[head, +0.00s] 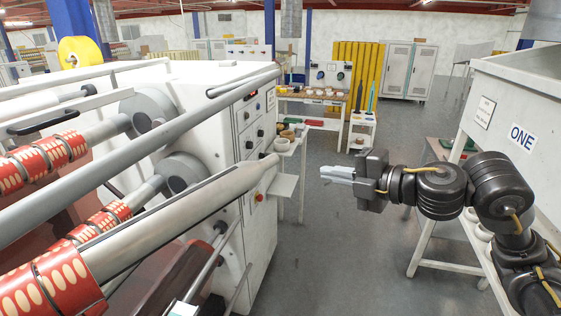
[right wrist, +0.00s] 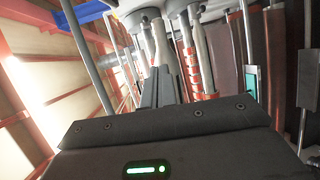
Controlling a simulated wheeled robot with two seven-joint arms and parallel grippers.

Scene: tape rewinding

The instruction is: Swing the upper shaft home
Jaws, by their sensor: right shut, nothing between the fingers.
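A thick grey shaft (head: 190,212) with a dark slot and red patterned rolls (head: 45,285) runs out of the machine in the head view. Its tapered end is free and points right; I cannot tell for sure that this is the upper shaft. Two other shafts with red rolls (head: 40,155) run to round grey hubs on the machine's white face. My right gripper (head: 323,173) is shut and empty, to the right of the tapered end and apart from it. In the right wrist view its fingers (right wrist: 160,88) point toward the shafts and red rolls.
A long grey bar (head: 140,148) crosses above the shaft. The machine's white cabinet (head: 255,125) has knobs and a small side shelf (head: 283,186). A grey unit marked ONE (head: 520,100) stands at the right beside my right arm. The floor (head: 340,245) between them is clear.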

